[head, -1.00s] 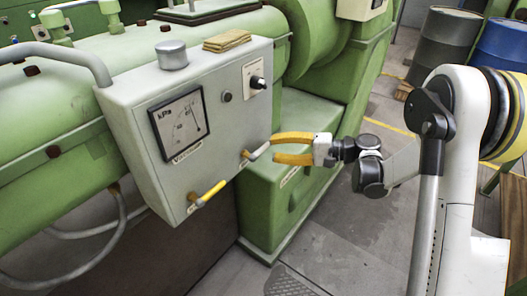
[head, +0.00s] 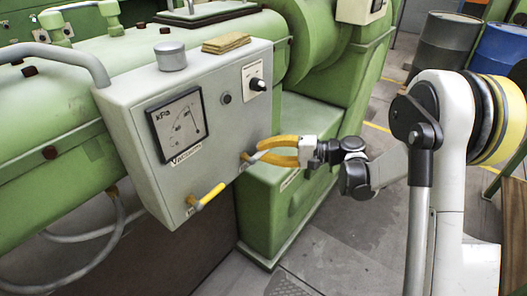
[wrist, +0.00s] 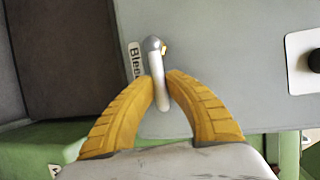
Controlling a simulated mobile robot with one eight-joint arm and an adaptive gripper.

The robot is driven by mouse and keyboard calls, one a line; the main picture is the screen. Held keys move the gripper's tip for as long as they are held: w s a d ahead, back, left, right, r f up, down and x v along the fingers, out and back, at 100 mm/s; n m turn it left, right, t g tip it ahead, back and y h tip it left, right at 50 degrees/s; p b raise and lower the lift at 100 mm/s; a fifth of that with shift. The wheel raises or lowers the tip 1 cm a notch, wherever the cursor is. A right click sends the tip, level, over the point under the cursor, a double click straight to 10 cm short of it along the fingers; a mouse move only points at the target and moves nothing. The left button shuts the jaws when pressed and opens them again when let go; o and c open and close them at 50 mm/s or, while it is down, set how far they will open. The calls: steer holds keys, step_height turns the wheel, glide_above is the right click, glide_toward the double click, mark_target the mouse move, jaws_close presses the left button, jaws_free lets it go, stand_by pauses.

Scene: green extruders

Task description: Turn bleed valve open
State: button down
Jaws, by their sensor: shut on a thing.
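The bleed valve is a short pale lever on the lower right of the grey panel box's front. In the wrist view its handle (wrist: 159,85) runs down from a round metal pivot, beside a label of which "Blee" can be read. My gripper (head: 262,151) has yellow fingers, which also show in the wrist view (wrist: 161,92). They are shut on the bleed valve handle from both sides. In the head view the fingers cover most of the handle.
The grey panel box (head: 215,150) carries a kPa vacuum gauge (head: 177,124), a black knob (head: 257,84) and a yellow-handled valve (head: 208,196) at lower left. Green machinery (head: 275,195) stands close behind and below my gripper. Open floor (head: 340,240) lies to the right.

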steer(key=shift+r, duration=0.1)
steer(key=shift+r+n+h+p, duration=0.4)
steer(key=shift+r+n+p, duration=0.2)
steer(key=shift+n+p, duration=0.15)
steer(key=shift+s+a+r+n+t+h+p, duration=0.1)
steer(key=shift+s+r+n+t+h+p, duration=0.1)
steer(key=shift+r+n+h+p, duration=0.25)
steer(key=shift+s+a+r+n+t+h+p, duration=0.15)
steer(key=shift+n+t+h, duration=0.1)
steer(key=shift+n, duration=0.25)
steer(key=n+h, duration=0.1)
steer(key=r+n+t+p, duration=0.1)
steer(key=n, duration=0.1)
steer(key=shift+s+a+r+t+h, duration=0.25)
steer(key=shift+s+a+h, duration=0.1)
steer(key=shift+s+h, duration=0.05)
steer(key=n+t, duration=0.1)
steer(key=s+a+r+n+h, duration=0.1)
steer(key=shift+s+n+t, duration=0.2)
steer(key=shift+n+t, duration=0.2)
steer(key=shift+s+a+r+n+t+h+b, duration=0.1)
steer(key=shift+s+a+n+t+h+b, duration=0.1)
steer(key=shift+s+a+n+t+h, duration=0.35)
steer(key=shift+s+n+t+h+b, duration=0.15)
steer(key=shift+n+t+h, duration=0.15)
steer(key=shift+n, duration=0.55)
